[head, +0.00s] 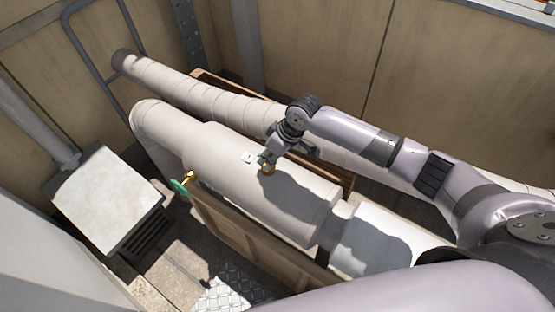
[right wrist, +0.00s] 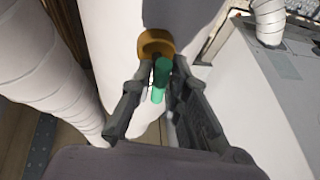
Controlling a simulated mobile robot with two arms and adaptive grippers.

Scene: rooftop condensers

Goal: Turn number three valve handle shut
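A brass valve (head: 268,170) sits on the side of the thick pale pipe (head: 225,150); in the right wrist view its orange-brown body (right wrist: 156,42) carries a green handle (right wrist: 159,82) that points toward the camera. My right gripper (head: 266,158) is at this valve. In the right wrist view its fingers stand apart on either side of the handle, with a gap visible at the left. In the head view the gripper mostly covers the handle. A second valve with a green handle (head: 179,187) is farther left on the pipe. No valve number is readable. My left gripper is out of view.
A small white tag (head: 249,157) is beside the valve. A thinner wrapped pipe (head: 205,98) runs behind. A wooden support (head: 235,235) stands below the thick pipe. A pale-topped box unit (head: 108,198) is at left, and a tan wall (head: 330,50) closes the back.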

